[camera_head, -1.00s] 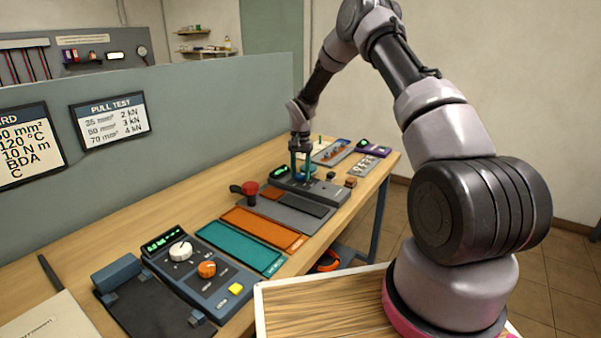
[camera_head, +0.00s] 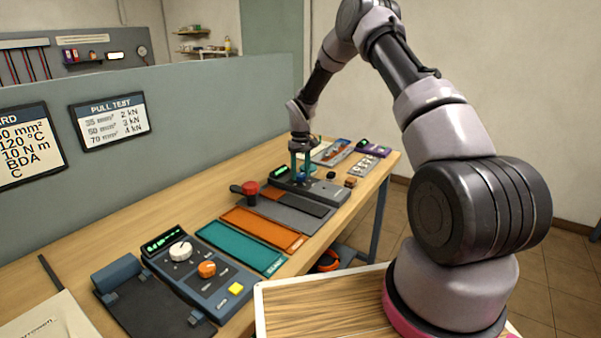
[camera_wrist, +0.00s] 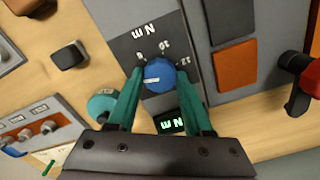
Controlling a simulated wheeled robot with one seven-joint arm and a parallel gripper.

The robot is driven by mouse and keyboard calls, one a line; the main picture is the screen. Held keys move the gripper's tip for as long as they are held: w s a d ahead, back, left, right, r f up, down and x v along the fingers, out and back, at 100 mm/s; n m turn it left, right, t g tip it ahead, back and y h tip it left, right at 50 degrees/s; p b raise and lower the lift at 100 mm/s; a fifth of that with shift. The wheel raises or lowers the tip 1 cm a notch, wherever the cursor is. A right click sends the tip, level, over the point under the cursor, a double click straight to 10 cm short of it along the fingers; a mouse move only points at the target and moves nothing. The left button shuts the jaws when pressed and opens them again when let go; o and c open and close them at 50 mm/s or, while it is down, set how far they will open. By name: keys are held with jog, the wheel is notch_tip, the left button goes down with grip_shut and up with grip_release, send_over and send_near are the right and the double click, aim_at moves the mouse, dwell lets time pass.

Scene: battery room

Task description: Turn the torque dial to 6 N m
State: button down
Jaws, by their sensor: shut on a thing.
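The blue torque dial (camera_wrist: 158,75) sits on a dark grey panel in the wrist view, with a white mark on its lower left side. In the head view my gripper (camera_head: 301,178) points down at the torque unit (camera_head: 325,190) far along the bench. A small green-lit display (camera_wrist: 170,122) shows "N m" between the fingers; its number is hidden.
A red-topped lever (camera_head: 248,190) stands beside the unit. A black knob (camera_wrist: 70,55) and a teal round piece (camera_wrist: 103,103) are close to my gripper.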

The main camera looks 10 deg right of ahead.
aim_at(300, 174)
jog(key=shift+n, duration=1.1)
jog(key=shift+c, duration=1.5)
grip_release()
jog(key=shift+r, duration=0.1)
notch_tip(300, 174, up, 11)
jog(key=shift+f, duration=0.2)
